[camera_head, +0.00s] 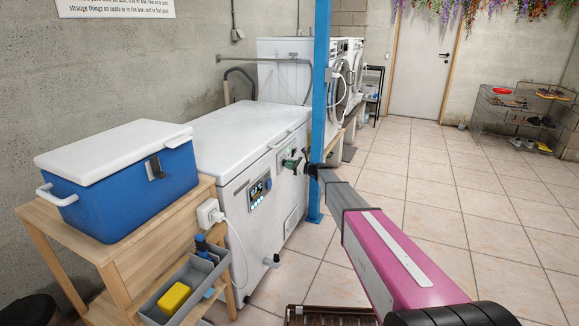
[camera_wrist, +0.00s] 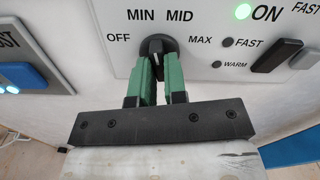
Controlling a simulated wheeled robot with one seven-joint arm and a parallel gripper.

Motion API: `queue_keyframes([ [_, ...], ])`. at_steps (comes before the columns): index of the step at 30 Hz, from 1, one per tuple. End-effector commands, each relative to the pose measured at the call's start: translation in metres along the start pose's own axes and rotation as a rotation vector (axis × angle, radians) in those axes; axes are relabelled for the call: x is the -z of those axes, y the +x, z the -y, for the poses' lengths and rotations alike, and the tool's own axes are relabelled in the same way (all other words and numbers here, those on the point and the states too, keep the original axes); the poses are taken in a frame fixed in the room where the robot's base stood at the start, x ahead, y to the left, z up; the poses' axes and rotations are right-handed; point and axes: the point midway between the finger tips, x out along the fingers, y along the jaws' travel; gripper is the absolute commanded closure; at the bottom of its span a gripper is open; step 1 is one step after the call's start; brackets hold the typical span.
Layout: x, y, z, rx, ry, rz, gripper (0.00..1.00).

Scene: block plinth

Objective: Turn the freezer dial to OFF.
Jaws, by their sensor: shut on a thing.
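The white chest freezer (camera_head: 249,122) stands against the wall with its lid down. In the wrist view its front panel (camera_wrist: 215,64) carries a round black dial (camera_wrist: 157,46) with OFF at its left, MIN and MID above, and MAX at its right. My gripper (camera_wrist: 160,68) has its green fingers shut on the dial, one on each side. A small pale mark on the dial seems to point up, between MIN and MID; its exact angle is hard to tell. In the head view my gripper (camera_head: 296,164) meets the freezer front and hides the dial.
A green light (camera_wrist: 243,11) glows by ON, with a black rocker switch (camera_wrist: 277,55) below. A blue post (camera_head: 320,95) stands close beside my gripper. A wooden stand (camera_head: 130,262) with a blue cooler (camera_head: 125,195) is at the left. Tiled floor (camera_head: 480,215) is free at right.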

Motion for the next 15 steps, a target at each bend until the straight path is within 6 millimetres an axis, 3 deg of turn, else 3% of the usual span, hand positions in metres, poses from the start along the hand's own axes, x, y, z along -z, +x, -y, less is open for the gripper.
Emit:
queue_keyframes([
  [15, -0.0002, -0.0007, 0.0011, 0.0, -0.491, -0.001, 1.0],
])
